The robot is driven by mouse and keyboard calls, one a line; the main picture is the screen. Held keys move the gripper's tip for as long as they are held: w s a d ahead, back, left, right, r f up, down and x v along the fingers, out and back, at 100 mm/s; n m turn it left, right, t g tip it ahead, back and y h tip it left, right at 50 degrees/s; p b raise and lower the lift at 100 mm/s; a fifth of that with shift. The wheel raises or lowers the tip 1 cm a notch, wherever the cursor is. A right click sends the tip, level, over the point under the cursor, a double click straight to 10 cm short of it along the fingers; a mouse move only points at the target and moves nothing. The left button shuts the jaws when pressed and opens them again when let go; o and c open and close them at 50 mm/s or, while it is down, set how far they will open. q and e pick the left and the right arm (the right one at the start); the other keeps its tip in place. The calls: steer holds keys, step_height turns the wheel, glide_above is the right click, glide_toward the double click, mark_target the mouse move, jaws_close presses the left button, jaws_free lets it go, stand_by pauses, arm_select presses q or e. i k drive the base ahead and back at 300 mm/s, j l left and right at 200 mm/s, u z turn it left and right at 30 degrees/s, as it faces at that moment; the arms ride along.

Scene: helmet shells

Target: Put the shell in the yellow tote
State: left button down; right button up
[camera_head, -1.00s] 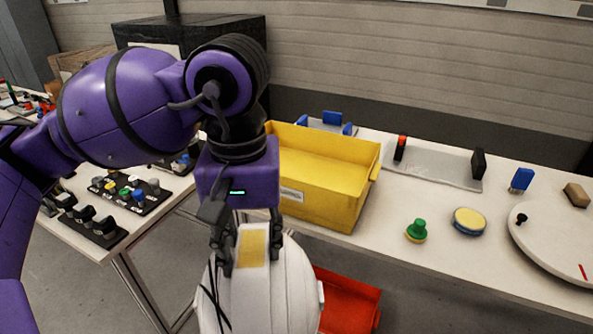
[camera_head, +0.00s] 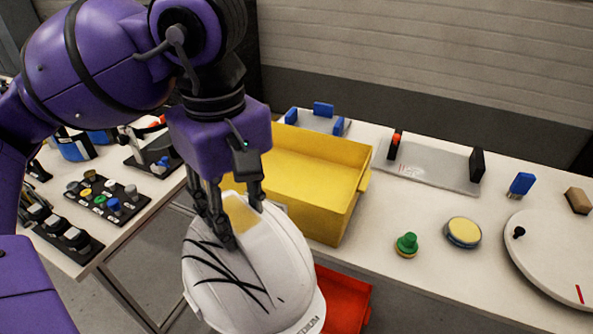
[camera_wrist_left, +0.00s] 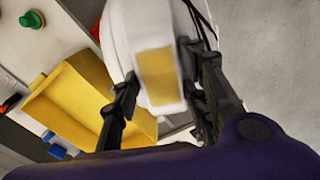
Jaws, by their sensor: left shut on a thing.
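The white helmet shell (camera_head: 262,275) has a yellow patch and dark strands across its side. My left gripper (camera_head: 236,220) is shut on the shell's crest, with one finger on each side of the yellow patch. The shell hangs tilted in front of the table edge, in front of the yellow tote. The yellow tote (camera_head: 345,212) stands on the table and looks empty; its near left part is hidden by my gripper. In the left wrist view the shell (camera_wrist_left: 120,35) sits between the fingers, and the tote (camera_wrist_left: 50,92) is to its left. My right gripper is not in view.
A red bin (camera_head: 345,300) is low behind the shell. A green knob (camera_head: 406,245), a yellow disc (camera_head: 462,232), a white turntable (camera_head: 560,250) and a grey tray (camera_head: 430,172) are to the tote's right. A panel of coloured buttons (camera_head: 105,198) lies on the left table.

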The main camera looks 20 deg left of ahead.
mark_target(282, 179)
steer(key=i, duration=1)
